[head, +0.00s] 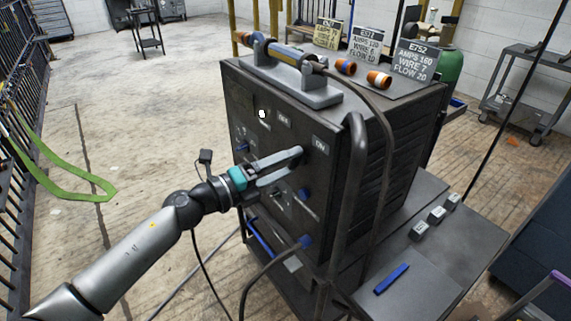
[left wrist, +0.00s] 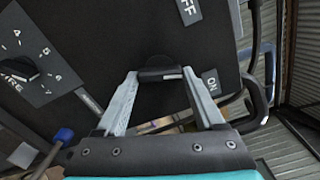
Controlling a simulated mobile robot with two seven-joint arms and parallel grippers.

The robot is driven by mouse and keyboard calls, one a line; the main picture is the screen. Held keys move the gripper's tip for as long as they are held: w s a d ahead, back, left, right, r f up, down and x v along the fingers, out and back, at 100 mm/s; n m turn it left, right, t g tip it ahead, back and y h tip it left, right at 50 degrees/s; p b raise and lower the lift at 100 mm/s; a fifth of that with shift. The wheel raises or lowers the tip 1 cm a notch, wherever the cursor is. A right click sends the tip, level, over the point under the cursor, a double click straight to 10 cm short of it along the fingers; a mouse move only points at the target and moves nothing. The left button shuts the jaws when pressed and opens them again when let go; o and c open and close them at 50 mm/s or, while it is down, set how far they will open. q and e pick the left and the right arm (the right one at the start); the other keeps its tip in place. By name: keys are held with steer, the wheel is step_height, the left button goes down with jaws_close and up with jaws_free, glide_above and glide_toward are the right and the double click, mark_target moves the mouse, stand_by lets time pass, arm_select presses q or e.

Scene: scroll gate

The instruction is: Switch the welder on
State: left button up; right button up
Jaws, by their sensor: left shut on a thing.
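The welder (head: 350,150) is a dark box with a front panel facing left. The way the knob points is hard to tell. My right gripper is not in view.
A dial (left wrist: 18,70) with numbers sits left of the knob. A torch (head: 290,55) in a cradle, cards and orange-ended spools stand on the welder's top. A thick bent handle (head: 350,190) rises at its near corner. Cables hang below the panel. Open floor lies left.

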arm_select(q)
steer(key=shift+m, duration=0.8)
steer(key=shift+m+b, duration=0.3)
steer(key=shift+m, duration=0.9)
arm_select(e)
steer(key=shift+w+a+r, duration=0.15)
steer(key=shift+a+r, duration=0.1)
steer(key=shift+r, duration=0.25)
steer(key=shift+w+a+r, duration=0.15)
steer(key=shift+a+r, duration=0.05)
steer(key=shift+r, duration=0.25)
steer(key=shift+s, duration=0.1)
arm_select(q)
steer(key=o, duration=1.4)
